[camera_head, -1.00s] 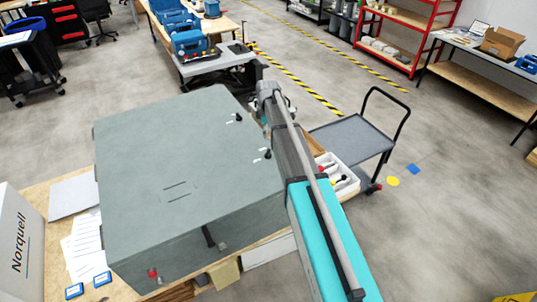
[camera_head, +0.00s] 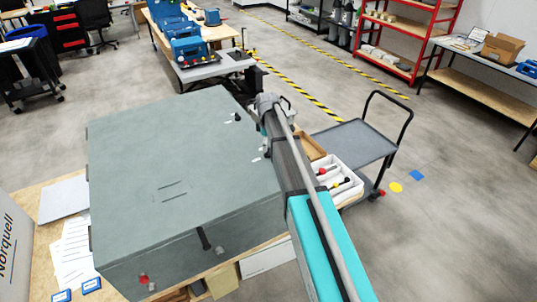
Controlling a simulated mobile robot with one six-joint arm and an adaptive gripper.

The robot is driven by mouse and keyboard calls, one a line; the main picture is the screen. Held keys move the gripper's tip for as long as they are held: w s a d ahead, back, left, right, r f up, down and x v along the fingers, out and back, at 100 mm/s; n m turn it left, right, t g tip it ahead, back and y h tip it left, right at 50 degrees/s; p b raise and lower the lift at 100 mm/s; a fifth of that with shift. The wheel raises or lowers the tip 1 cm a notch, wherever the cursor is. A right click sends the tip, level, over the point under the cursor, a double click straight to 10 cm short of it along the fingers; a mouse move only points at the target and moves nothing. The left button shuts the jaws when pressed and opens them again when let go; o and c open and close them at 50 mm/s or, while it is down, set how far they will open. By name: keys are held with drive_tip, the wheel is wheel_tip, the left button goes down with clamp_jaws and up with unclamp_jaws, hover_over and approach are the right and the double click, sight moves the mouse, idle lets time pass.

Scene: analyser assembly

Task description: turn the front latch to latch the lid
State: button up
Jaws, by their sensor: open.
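The large grey-green analyser box (camera_head: 130,190) stands on a wooden bench, and its flat lid looks down. A black lever (camera_head: 203,239) sticks up at the lid's front edge, beside a small grey catch (camera_head: 220,250). Along the lid's right side are a black knob (camera_head: 237,117) with a white mark and, nearer the front, another white mark (camera_head: 257,159); the knob beside this one is hidden by my arm. My arm reaches from the lower right along the right side of the box. My gripper is hidden behind the arm, so its fingers and any contact cannot be seen.
A white tray (camera_head: 350,188) with red and black parts lies right of the arm. A grey cart (camera_head: 352,140) stands behind it. Open floor lies to the right.

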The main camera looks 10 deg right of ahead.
sight(268, 153)
drive_tip(key=shift+f+b, duration=1.45)
drive_tip(key=shift+f, duration=0.25)
